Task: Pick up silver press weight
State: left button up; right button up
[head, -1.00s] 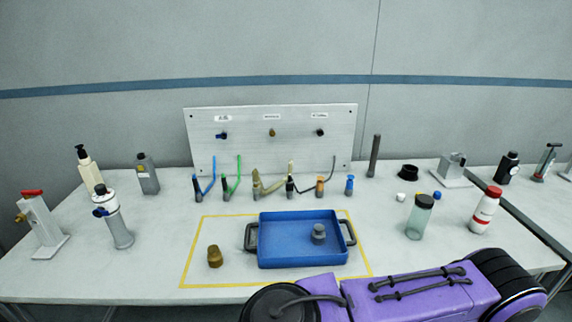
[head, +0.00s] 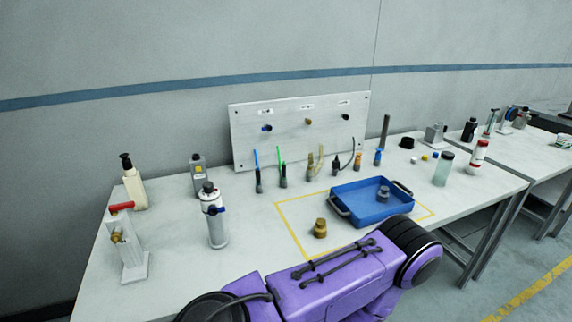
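A small grey, silver-looking weight with a knob (head: 384,194) stands upright in the blue tray (head: 345,208), toward its right side. A similar brass-coloured weight (head: 320,228) stands on the table just left of the tray, inside the yellow outline. Neither gripper shows in the head view. Only purple and black links of my own arm cross the bottom of the picture, in front of the table's near edge.
A white panel (head: 240,150) stands behind a row of small tools and coloured tubes. A grey-white canister (head: 217,230), a pump bottle (head: 134,190) and a red-handled stand (head: 133,262) are at left. A clear jar (head: 443,170) and white-red bottle (head: 478,154) are at right.

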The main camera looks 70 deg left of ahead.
aim_at(383, 195)
jog(key=k, duration=0.3)
jog(key=u, duration=0.9)
